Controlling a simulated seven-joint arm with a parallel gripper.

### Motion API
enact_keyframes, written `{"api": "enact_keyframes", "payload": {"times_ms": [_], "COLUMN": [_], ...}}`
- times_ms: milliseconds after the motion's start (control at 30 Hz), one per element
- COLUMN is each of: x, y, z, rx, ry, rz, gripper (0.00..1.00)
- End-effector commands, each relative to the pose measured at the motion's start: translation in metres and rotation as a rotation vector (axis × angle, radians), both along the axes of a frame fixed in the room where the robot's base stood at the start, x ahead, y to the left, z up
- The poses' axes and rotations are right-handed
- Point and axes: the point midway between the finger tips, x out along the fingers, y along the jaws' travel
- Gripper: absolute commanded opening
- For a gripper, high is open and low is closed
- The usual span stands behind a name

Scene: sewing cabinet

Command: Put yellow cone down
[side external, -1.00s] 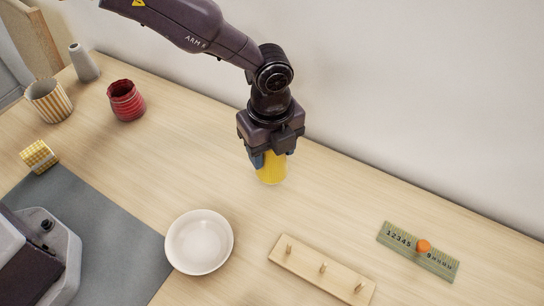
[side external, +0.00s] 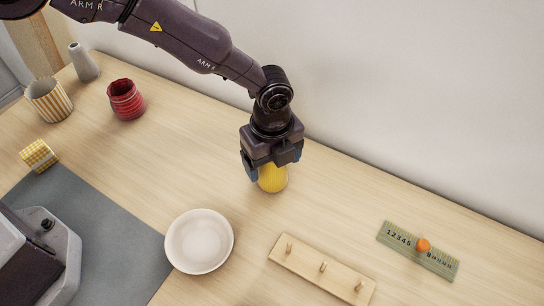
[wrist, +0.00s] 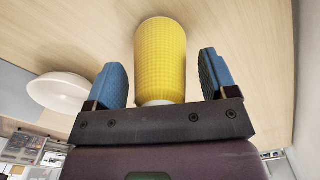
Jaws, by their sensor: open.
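The yellow cone (side external: 272,179) stands upright on the wooden table, below my gripper in the side external view. In the wrist view the yellow cone (wrist: 161,62) sits between my two blue finger pads, with a visible gap on each side. My gripper (side external: 272,172) is open around the cone, pointing down; in the wrist view my gripper (wrist: 162,78) shows both pads apart from it. The cone's upper part is hidden by my gripper in the side view.
A white bowl (side external: 199,241) and a wooden peg rack (side external: 322,268) stand nearer the front. A green ruler with an orange knob (side external: 423,245) lies right. A red cup (side external: 126,100), striped cup (side external: 48,101), grey vase (side external: 84,63) and yellow checked block (side external: 38,156) are left. Table around the cone is clear.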

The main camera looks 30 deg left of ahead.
Motion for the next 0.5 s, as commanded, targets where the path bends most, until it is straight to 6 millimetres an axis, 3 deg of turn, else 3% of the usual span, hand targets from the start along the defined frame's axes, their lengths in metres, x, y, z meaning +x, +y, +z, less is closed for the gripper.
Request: {"api": "enact_keyframes", "payload": {"times_ms": [167,500], "x": [0.001,0.001], "y": [-0.001,0.0], "z": [0.017,0.088], "rx": [-0.003,-0.002], "ry": [-0.003,-0.003], "rz": [0.001,0.001], "gripper": [0.78,0.78]}}
